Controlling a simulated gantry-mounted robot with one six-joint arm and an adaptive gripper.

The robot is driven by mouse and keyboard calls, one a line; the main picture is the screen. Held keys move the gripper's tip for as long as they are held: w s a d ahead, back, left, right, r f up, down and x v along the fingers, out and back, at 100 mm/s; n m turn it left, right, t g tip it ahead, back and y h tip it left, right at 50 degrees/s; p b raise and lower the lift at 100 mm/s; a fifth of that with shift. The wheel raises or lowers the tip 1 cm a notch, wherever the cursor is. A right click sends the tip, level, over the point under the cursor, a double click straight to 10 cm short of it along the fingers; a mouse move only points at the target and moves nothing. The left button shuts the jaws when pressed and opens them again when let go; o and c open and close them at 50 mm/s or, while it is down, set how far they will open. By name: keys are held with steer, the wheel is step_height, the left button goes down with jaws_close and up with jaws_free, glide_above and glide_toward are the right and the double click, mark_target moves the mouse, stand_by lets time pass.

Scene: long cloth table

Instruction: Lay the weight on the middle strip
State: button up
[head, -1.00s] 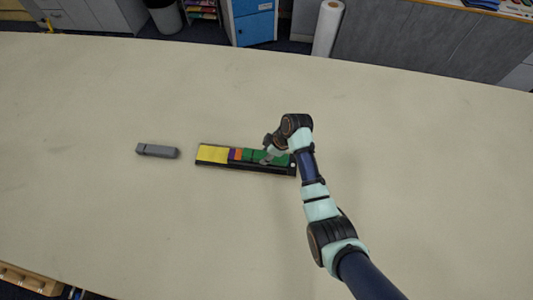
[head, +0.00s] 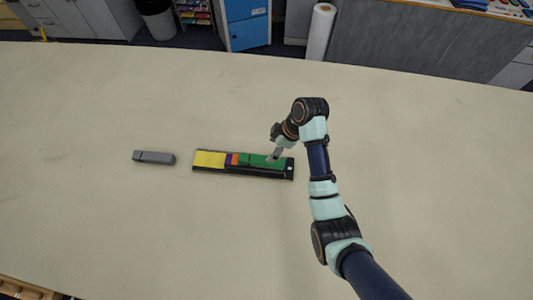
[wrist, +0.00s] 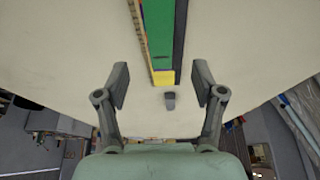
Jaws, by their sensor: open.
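The weight, a grey bar (head: 154,157), lies on the table left of a long black tray (head: 245,173), apart from it. The tray holds coloured strips: yellow (head: 210,159) at the left, narrow purple and orange (head: 235,159) pieces, and green (head: 258,161) at the right. I cannot tell which is the middle strip. My gripper (head: 274,157) is above the green end in the head view. In the wrist view my gripper (wrist: 162,85) is open and empty, fingers wide apart. The green strip (wrist: 158,30), yellow end (wrist: 163,77) and grey weight (wrist: 169,100) show beyond the fingers.
The cloth table (head: 100,220) is otherwise clear, with wide room around the tray and weight. Behind its far edge stand a blue cabinet (head: 246,30), a white roll (head: 319,32) and a bin (head: 156,20), all off the table.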

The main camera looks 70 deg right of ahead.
steer(key=v, duration=0.2)
steer(key=shift+s+r, duration=0.1)
steer(key=shift+r, duration=0.2)
steer(key=w+a+r+t+h, duration=0.1)
steer(key=w+a+r, duration=0.2)
steer(key=w+a, duration=0.5)
steer(key=w+a+r+t+h, duration=0.1)
steer(key=w+a+r, duration=0.2)
steer(key=w+a, duration=0.5)
steer(key=s+a+r+m+t, duration=0.1)
steer(key=a+r+t, duration=0.2)
steer(key=a, duration=0.9)
steer(key=s+a+r+m+t+y, duration=0.1)
steer(key=a+r+t, duration=0.2)
steer(key=a+r, duration=0.6)
steer(key=a, duration=0.3)
steer(key=shift+s+a, duration=0.2)
steer(key=shift+s, duration=0.05)
